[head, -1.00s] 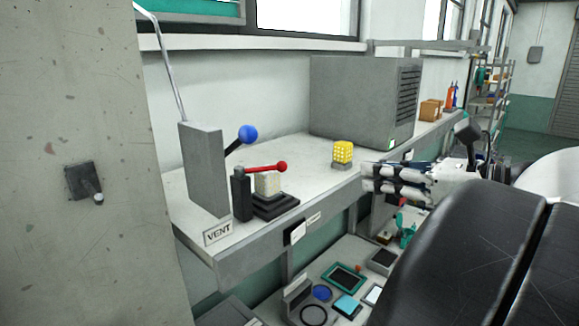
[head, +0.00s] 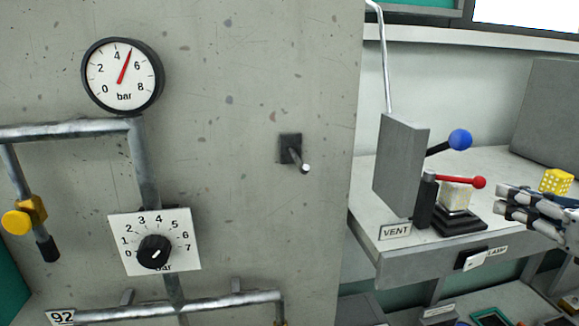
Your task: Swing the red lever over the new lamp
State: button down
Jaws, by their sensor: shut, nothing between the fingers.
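The red lever (head: 455,180) has a red ball knob (head: 479,182) and runs right from a dark upright post (head: 425,200) on the bench. It lies level across the top of a pale, whitish lamp (head: 456,196) seated in a black base (head: 459,222). The lever seems to lie over the lamp, though any gap between them is too small to tell. My gripper (head: 500,202) is at the right edge, fingers pointing left, shut and empty. It is to the right of the lamp and red knob, apart from both.
A grey box with a blue-knobbed lever (head: 460,139) stands behind the red lever, above a VENT sign (head: 395,232). A concrete wall with a gauge (head: 122,76), dial (head: 154,250), pipes and a peg (head: 292,150) fills the left. A grey cabinet (head: 550,110) stands at the back right.

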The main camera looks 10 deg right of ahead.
aim_at(456, 179)
jog(key=shift+x, duration=1.2)
jog(key=shift+d+r, duration=0.1)
jog(key=w+d+y+p, duration=0.1)
jog(key=w+d+n+y+p, duration=0.1)
jog(key=p, duration=0.1)
jog(key=shift+w+r, duration=0.1)
jog(key=shift+w, duration=0.15)
jog(key=shift+w+d+p, duration=0.15)
jog(key=shift+w+p, duration=0.25)
jog(key=shift+w, duration=0.1)
jog(key=shift+s, duration=0.1)
